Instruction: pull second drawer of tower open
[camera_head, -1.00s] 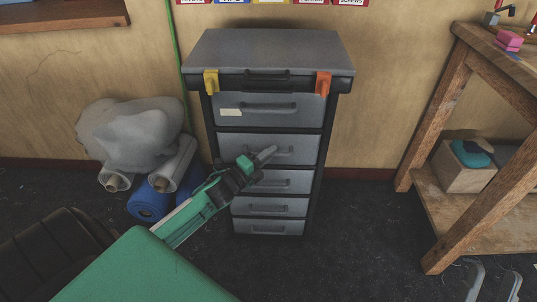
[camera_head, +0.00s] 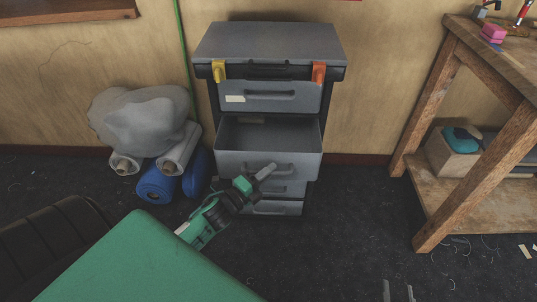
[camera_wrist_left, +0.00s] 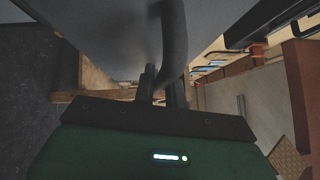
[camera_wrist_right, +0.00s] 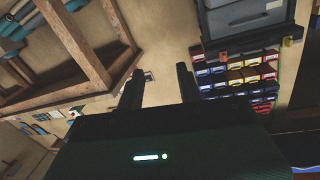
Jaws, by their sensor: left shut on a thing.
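The grey drawer tower (camera_head: 270,42) stands against the wall. Its second drawer (camera_head: 250,164) is pulled out, and its empty-looking inside shows from above. The drawer above it (camera_head: 270,97), with a pale label, is shut. My left gripper (camera_head: 266,172) is at the second drawer's front, shut on its handle. The left wrist view shows the fingers (camera_wrist_left: 163,88) closed around the dark handle bar (camera_wrist_left: 174,40).
A wooden workbench (camera_head: 430,235) stands right of the tower, with a box (camera_head: 450,158) on its lower shelf. Blue and pale rolls (camera_head: 156,184) and a grey sack (camera_head: 140,118) lie left. The floor between tower and bench is clear.

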